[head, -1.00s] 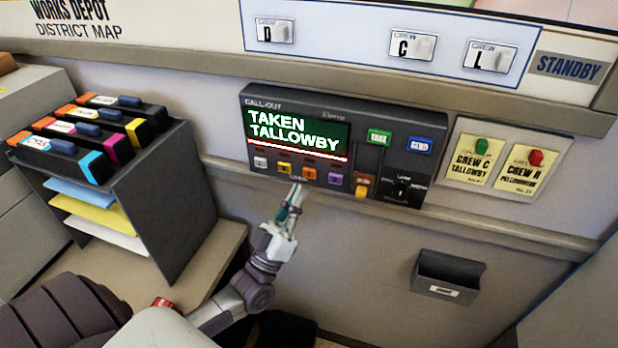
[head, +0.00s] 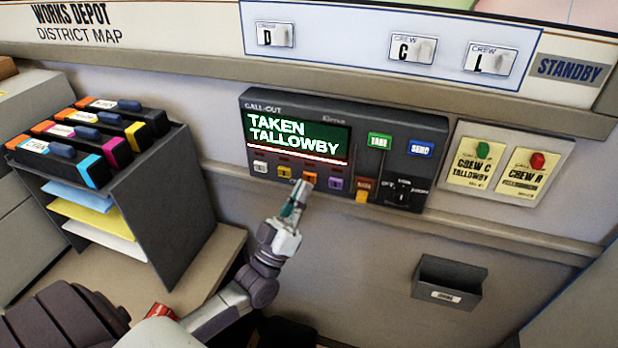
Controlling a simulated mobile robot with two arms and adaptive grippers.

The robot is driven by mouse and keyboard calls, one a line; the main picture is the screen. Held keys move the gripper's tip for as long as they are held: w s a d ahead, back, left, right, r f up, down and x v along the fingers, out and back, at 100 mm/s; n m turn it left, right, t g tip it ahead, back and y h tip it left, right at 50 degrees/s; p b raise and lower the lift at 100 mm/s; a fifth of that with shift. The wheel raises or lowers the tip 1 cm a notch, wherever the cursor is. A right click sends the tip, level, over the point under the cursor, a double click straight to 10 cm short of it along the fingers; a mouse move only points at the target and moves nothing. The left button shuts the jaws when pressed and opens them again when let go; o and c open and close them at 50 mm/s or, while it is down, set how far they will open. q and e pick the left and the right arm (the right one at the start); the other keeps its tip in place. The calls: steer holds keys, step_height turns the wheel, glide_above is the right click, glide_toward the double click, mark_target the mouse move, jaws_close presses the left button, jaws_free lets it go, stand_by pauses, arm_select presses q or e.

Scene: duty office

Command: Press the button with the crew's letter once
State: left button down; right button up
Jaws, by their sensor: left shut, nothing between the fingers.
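The dark call-out panel (head: 428,165) is on the wall; its screen (head: 296,136) reads "TAKEN TALLOWBY". Below the screen sits a row of buttons: white (head: 260,167), yellow (head: 284,172), orange (head: 309,178) and purple (head: 337,184). Their letters are too small to read. My left gripper (head: 299,192) is shut and empty, its tips at the lower edge of the orange button; I cannot tell whether they touch. Two yellow cards hang to the right: "CREW C TALLOWBY" (head: 471,172) with a green marker, and another crew card (head: 521,180) with a red marker. My right gripper is out of view.
The panel also has a green TAKE button (head: 380,141), a blue SEND button (head: 421,149), an orange switch (head: 362,197) and a dark knob (head: 403,193). A ledge (head: 480,229) runs below.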

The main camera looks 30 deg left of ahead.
arm_select(q)
steer(key=shift+w, duration=0.15)
stand_by(0.7)
steer(key=shift+w+a, duration=0.1)
steer(key=shift+w, duration=0.2)
steer(key=shift+w+a+b, duration=0.1)
steer(key=shift+w+b, duration=0.2)
steer(key=shift+w, duration=0.05)
stand_by(0.6)
steer(key=shift+s, duration=0.1)
steer(key=shift+s+d+p, duration=0.2)
steer(key=shift+s+p, duration=0.15)
steer(key=shift+s, duration=0.35)
steer(key=shift+s+d+p, duration=0.2)
steer(key=shift+s+p, duration=0.1)
steer(key=shift+s, duration=0.5)
steer(key=shift+s+d+p, duration=0.2)
steer(key=shift+s+p, duration=0.1)
steer(key=shift+s, duration=0.55)
steer(key=shift+s+d+p, duration=0.2)
steer(key=shift+s+p, duration=0.1)
steer(key=shift+s, duration=0.5)
